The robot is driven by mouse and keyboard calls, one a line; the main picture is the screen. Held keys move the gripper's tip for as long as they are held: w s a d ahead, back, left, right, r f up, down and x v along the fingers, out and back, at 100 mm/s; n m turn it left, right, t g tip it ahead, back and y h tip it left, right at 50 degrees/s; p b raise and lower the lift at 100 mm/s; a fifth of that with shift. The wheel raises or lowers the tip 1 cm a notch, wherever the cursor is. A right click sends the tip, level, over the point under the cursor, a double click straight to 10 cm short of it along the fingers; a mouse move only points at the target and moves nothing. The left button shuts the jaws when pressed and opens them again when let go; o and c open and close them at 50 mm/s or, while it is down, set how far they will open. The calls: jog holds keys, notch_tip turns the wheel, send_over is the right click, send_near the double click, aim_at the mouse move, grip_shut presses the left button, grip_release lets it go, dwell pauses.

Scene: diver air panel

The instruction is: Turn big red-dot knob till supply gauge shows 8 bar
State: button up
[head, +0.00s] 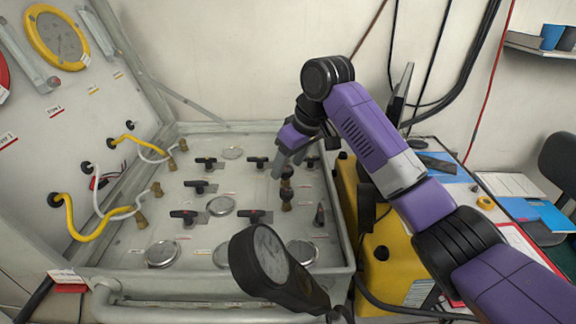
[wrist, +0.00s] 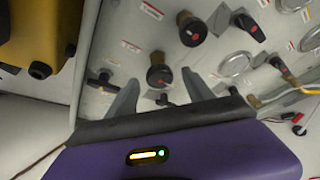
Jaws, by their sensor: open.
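My gripper (head: 283,168) is over the panel at its middle right, open, with its fingers pointing down. In the wrist view my gripper (wrist: 161,78) has its two fingers apart, with a dark knob with a red dot (wrist: 159,76) showing between their tips. Contact cannot be told. A second red-dot knob (wrist: 192,30) stands beyond it. In the head view two dark knobs (head: 286,195) stand by the fingers, partly hidden; which is the big one is unclear. A black gauge with a round dial (head: 270,254) is in the foreground; its reading is too small to tell.
Several black valve handles (head: 185,214) and round metal discs (head: 161,253) lie around the panel (head: 125,238). Yellow hoses (head: 70,215) loop at the left. A yellow case (head: 388,270) stands close on the right. A yellow-rimmed gauge (head: 57,40) is on the upright board.

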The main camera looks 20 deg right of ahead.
jog(key=v, duration=0.7)
jog(key=shift+b, duration=0.3)
